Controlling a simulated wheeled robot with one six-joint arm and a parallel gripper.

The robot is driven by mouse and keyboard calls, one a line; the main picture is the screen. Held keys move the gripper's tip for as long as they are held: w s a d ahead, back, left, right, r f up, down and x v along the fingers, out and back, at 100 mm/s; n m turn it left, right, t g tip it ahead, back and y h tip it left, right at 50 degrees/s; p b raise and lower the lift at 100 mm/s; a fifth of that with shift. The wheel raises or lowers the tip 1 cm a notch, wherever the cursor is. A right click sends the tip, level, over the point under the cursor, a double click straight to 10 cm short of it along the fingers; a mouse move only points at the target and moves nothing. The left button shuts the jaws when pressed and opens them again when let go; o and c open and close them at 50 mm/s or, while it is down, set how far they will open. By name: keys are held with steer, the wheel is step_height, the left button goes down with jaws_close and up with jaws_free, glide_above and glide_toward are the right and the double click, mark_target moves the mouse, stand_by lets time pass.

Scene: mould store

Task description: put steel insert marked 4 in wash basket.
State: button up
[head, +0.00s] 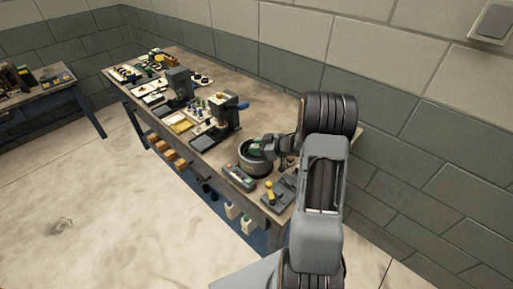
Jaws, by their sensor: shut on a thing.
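My gripper (257,147) is at the round dark grey container near the front end of the long workbench. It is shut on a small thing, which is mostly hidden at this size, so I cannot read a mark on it. The round container (251,169) looks like the wash basket; it stands on the bench top, and the gripper is over or just inside its rim. A little green shows at the gripper. I cannot make out a steel insert marked 4 anywhere else.
A grey tray with small parts (239,179) lies in front of the round container, and a dark plate with a yellow piece (271,194) lies to its right. A press-like machine with a blue handle (226,112) stands behind left. The workbench (262,84) is clear along the wall.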

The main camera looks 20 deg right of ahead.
steer(key=o, duration=1.1)
steer(key=shift+s+a+f, duration=0.1)
steer(key=shift+s+f, duration=0.15)
steer(key=shift+f, duration=0.45)
steer(key=shift+c, duration=0.2)
steer(key=shift+r, duration=0.2)
steer(key=w+r+b+v, duration=0.1)
steer(key=v, duration=1)
steer(key=w+a+r+m+t+h, duration=0.1)
steer(key=w+r+m+t+h, duration=0.35)
steer(key=r+h, duration=0.7)
steer(key=s+a+f+m+g+y, duration=0.1)
steer(key=s+a+m+g, duration=0.3)
steer(key=s+a+g, duration=0.5)
steer(key=s+a+y, duration=0.1)
steer(key=s+a, duration=0.6)
steer(key=s, duration=0.4)
steer(key=shift+s+a+f+g, duration=0.15)
steer(key=shift+s+a+g, duration=0.1)
steer(key=shift+a+g, duration=0.1)
